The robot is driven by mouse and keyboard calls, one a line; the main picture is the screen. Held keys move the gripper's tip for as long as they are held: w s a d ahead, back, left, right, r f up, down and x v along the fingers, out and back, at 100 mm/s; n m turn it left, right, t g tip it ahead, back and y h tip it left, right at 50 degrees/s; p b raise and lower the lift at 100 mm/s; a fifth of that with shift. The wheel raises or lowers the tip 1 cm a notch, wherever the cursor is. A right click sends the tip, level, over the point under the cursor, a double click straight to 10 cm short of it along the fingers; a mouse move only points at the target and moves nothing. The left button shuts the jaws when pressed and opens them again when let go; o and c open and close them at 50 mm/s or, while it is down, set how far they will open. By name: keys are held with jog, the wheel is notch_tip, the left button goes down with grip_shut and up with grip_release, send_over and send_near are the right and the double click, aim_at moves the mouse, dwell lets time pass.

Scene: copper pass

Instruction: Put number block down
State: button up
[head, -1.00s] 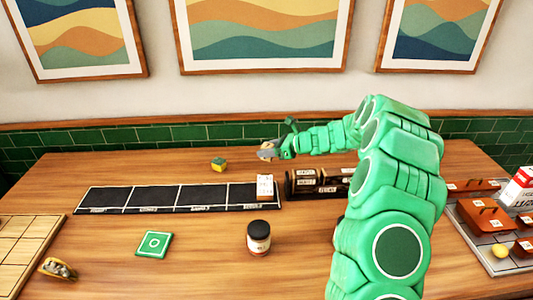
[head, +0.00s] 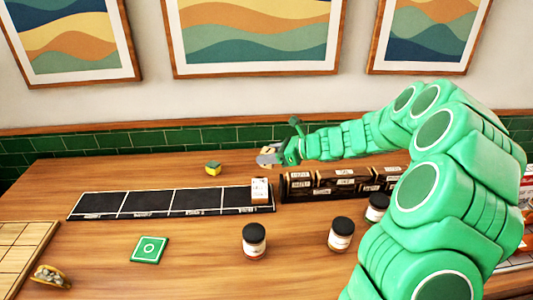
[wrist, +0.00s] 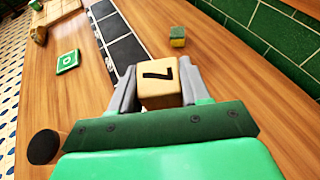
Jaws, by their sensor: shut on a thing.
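My gripper (head: 268,156) is shut on the number block (wrist: 158,84), a small tan cube with a black numeral on the face turned to the wrist camera. The numeral looks like a 7. In the wrist view the block sits between the two grey fingers. In the head view the block is small and mostly hidden by the fingers. My gripper is toward the back of the wooden table, behind the right end of a black strip (head: 140,203) with white-lined cells.
A white card-like piece (head: 260,190) stands on the strip's right end. Dark labelled boxes (head: 343,181) stand right of it. A yellow-green block (head: 213,168) lies behind the strip. Dark-lidded jars (head: 254,240) and a green square tile (head: 149,250) are in front. Bare table lies between.

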jog(key=shift+s+d+r, duration=0.15)
jog(key=shift+d, duration=0.05)
jog(key=d, duration=1.5)
jog(key=w+f, duration=0.2)
jog(key=w, duration=0.2)
jog(key=w+f, duration=0.3)
jog(key=w, duration=0.1)
jog(key=w+d+f, duration=0.1)
jog(key=w+f, duration=0.2)
jog(key=w, duration=0.1)
jog(key=shift+w, duration=0.1)
jog(key=shift+w+f, duration=0.75)
jog(key=shift+f, duration=1.7)
jog(key=o, duration=1.1)
jog(key=shift+f, duration=0.1)
jog(key=shift+c, duration=0.2)
